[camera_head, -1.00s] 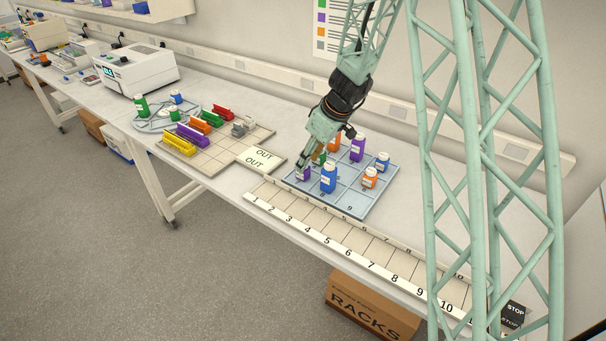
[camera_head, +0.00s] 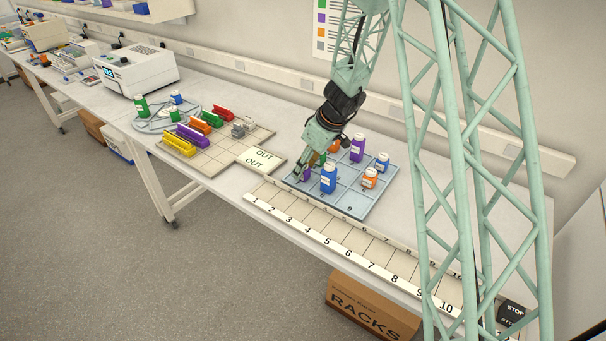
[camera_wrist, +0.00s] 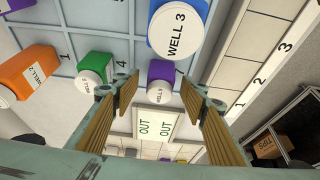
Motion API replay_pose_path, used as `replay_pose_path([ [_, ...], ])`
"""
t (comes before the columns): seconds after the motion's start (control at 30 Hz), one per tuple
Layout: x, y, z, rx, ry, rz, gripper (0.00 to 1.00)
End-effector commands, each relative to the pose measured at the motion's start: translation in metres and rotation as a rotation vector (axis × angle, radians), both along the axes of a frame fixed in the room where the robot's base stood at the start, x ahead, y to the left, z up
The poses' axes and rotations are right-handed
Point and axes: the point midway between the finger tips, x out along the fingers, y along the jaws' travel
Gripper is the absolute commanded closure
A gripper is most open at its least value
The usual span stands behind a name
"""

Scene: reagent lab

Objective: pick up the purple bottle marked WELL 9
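A small purple bottle (camera_wrist: 161,78) with a white cap stands between my open fingers in the wrist view. The small print on its cap appears to read WELL 9. In the head view this purple bottle (camera_head: 307,174) stands at the left corner of the blue tray (camera_head: 350,209), partly hidden by my gripper (camera_head: 302,170). My gripper (camera_wrist: 160,95) also shows in the wrist view, its two ribbed fingers spread on either side of the bottle. I see a gap on both sides, with no clear contact.
A blue bottle marked WELL 3 (camera_wrist: 180,30) stands close to the right finger. A green bottle (camera_wrist: 97,66) is close to the left finger, with an orange bottle (camera_wrist: 30,72) beyond. Another purple bottle (camera_head: 357,148) stands farther back. The OUT plate (camera_head: 259,160) lies beside the tray.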

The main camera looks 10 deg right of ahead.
Motion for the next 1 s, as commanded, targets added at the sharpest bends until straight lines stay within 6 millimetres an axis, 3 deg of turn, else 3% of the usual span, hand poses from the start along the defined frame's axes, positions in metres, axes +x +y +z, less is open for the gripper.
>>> replay_pose_path([
  [0.23,0.004,0.004,-0.014,0.001,0.001,-0.001,0.60],
  [0.83,0.005,0.004,-0.016,0.000,0.000,-0.001,0.60],
  [1.0,0.005,0.004,-0.016,0.000,0.000,-0.001,0.74],
])
